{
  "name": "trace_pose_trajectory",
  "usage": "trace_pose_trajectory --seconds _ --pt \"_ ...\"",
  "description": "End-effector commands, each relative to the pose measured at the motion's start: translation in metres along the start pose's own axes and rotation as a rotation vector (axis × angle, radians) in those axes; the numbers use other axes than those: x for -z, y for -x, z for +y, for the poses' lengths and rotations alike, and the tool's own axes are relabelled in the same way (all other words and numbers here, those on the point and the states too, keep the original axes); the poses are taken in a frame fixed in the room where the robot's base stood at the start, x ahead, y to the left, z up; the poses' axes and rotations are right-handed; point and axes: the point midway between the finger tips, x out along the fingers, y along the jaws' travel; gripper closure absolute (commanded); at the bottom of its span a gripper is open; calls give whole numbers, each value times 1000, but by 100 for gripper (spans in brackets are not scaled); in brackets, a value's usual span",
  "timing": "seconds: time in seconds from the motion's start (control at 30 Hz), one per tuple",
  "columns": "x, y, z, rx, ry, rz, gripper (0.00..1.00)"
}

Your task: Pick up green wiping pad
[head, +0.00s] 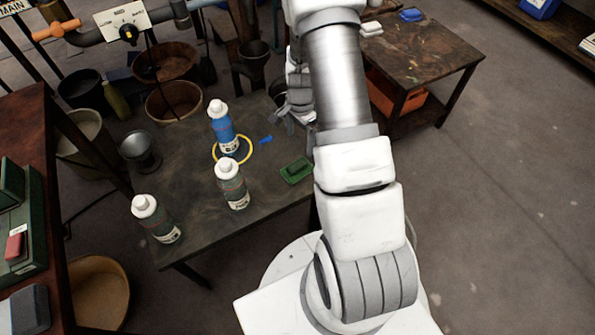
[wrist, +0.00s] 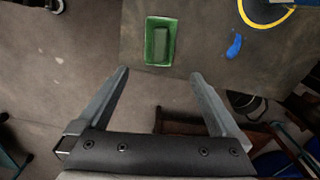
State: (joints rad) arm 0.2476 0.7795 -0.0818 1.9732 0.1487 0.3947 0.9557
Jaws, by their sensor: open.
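The green wiping pad (head: 297,170) lies flat on the dark table (head: 262,197) near its right edge in the head view. In the wrist view the pad (wrist: 160,41) is a green rectangle with a raised middle block, just beyond the fingertips and between their lines. My gripper (wrist: 160,75) is open and empty, above the table level and apart from the pad. In the head view my gripper (head: 287,122) is partly hidden behind my arm.
A blue-labelled bottle (head: 223,128) stands in a yellow ring (head: 247,150). Two more bottles, one nearer (head: 232,184) and one at left (head: 157,219), stand on the table. A blue smear (head: 265,140) lies beside the ring. A second table (head: 432,58) stands behind.

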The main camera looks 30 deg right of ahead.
Motion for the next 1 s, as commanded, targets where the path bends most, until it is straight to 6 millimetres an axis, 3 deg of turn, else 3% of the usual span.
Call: trace_pose_trajectory --seconds 0.03,0.1,0.3,0.57,0.9,1.0 --pt "0 -17 1 -4 -1 -3 0" --pt "-1 -32 1 -3 0 -3 0" --pt "-1 -67 0 -2 1 -1 0" --pt "-1 -81 0 0 2 -1 0" --pt "-7 -127 2 -1 2 0 0" --pt "-6 -130 1 1 1 1 0"
